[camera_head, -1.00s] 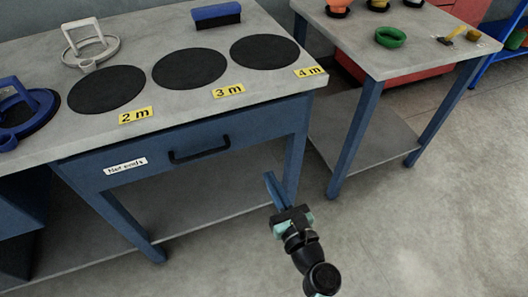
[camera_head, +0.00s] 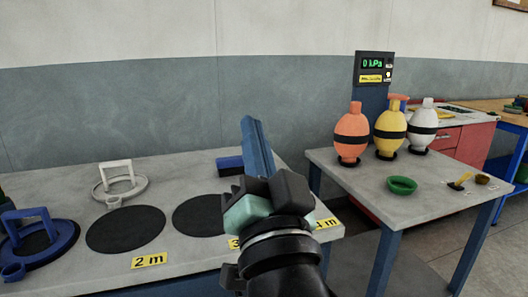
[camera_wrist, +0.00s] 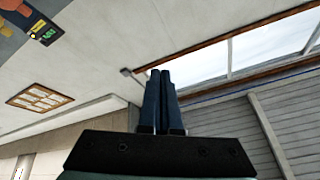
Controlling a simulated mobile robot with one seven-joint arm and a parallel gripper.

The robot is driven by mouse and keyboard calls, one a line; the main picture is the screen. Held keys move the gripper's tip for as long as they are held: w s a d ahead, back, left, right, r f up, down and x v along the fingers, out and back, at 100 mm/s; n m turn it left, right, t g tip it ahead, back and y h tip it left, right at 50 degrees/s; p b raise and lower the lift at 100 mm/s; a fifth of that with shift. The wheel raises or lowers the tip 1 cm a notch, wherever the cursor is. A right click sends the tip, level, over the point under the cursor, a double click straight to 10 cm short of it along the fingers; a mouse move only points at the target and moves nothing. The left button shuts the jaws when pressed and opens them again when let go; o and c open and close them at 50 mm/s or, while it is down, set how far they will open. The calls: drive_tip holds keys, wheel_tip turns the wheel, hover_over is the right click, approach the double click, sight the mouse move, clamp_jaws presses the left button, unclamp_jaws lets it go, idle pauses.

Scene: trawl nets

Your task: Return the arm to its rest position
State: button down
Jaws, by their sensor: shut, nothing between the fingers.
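My gripper (camera_head: 258,148) is raised in front of the workbench in the head view, its blue fingers pointing up. It is shut and empty. In the wrist view its two blue fingers (camera_wrist: 160,100) lie side by side with nothing between them, against the ceiling and a skylight. In the head view my gripper and wrist hide part of the bench's right end, part of the 3 m label and part of a black disc.
The grey workbench (camera_head: 70,195) holds black discs (camera_head: 126,229), a white-handled ring (camera_head: 120,182), a blue-handled ring (camera_head: 40,240) and a blue block (camera_head: 229,165). The right table (camera_head: 345,180) holds orange, yellow and white vessels and a green ring (camera_head: 402,186). A gauge (camera_head: 373,67) reads 0 kPa.

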drive_tip(key=s+d+r+n+t+h+p, duration=0.15)
drive_tip(key=s+r+n+t+h, duration=0.3)
drive_tip(key=s+r, duration=0.95)
wheel_tip(320, 180, up, 23)
drive_tip(key=w+p, duration=0.2)
drive_tip(key=p, duration=2)
drive_tip(key=shift+w+a+f, duration=0.2)
drive_tip(key=shift+w, duration=0.1)
